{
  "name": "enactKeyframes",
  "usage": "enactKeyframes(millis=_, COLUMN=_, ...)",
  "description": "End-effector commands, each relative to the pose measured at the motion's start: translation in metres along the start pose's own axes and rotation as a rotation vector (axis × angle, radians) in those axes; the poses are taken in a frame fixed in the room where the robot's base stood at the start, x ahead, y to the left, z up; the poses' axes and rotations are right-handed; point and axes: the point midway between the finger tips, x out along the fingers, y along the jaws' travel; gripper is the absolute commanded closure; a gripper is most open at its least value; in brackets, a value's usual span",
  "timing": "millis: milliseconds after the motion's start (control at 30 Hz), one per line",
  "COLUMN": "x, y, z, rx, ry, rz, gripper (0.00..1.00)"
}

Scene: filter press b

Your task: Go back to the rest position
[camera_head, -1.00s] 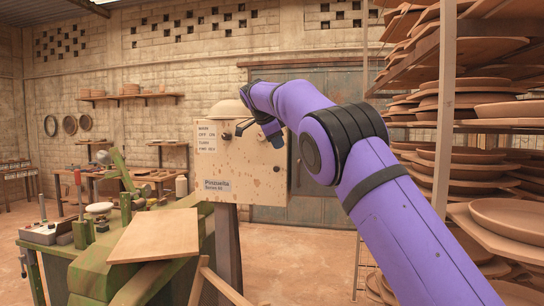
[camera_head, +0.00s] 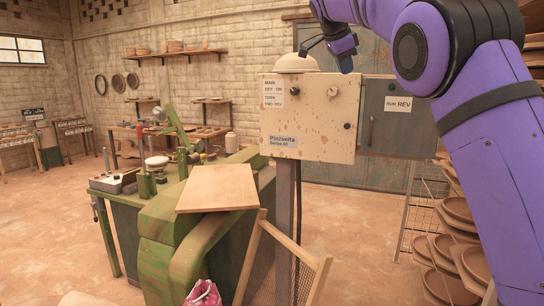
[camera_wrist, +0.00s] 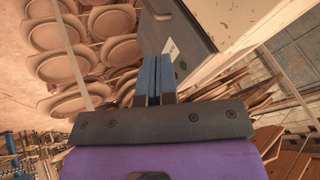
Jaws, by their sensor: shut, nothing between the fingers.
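My gripper (camera_wrist: 155,80) is shut and empty; its two blue fingers lie side by side in the wrist view. In the head view my purple arm reaches in from the right and bends over at the top. The gripper end (camera_head: 344,52) hangs near the upper right of the cream control box (camera_head: 318,143), apart from or just behind its top edge; I cannot tell the depth. The box carries the name Pinzuelta, a knob (camera_head: 333,92) and a switch (camera_head: 294,91). A domed bell (camera_head: 297,63) sits on top.
A grey box (camera_head: 392,122) marked REV adjoins the control box on the right. Racks of clay plates (camera_head: 452,262) stand at the right, near my arm. A green machine (camera_head: 165,225) with a wooden board (camera_head: 218,188) and a wooden frame stands front left. The floor at left is clear.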

Motion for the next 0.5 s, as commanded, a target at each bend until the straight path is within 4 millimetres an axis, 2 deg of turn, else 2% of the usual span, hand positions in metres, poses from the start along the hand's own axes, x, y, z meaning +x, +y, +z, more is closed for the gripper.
enactKeyframes(millis=33, x=-0.002, y=0.01, z=-0.014, rx=-0.025, ry=-0.021, rz=0.005, gripper=1.0)
enactKeyframes(millis=200, x=-0.003, y=0.055, z=-0.049, rx=-0.179, ry=-0.112, rz=0.01, gripper=1.0)
enactKeyframes(millis=367, x=-0.007, y=0.106, z=-0.07, rx=-0.338, ry=-0.194, rz=-0.01, gripper=1.0)
enactKeyframes(millis=500, x=-0.011, y=0.155, z=-0.08, rx=-0.478, ry=-0.256, rz=-0.045, gripper=1.0)
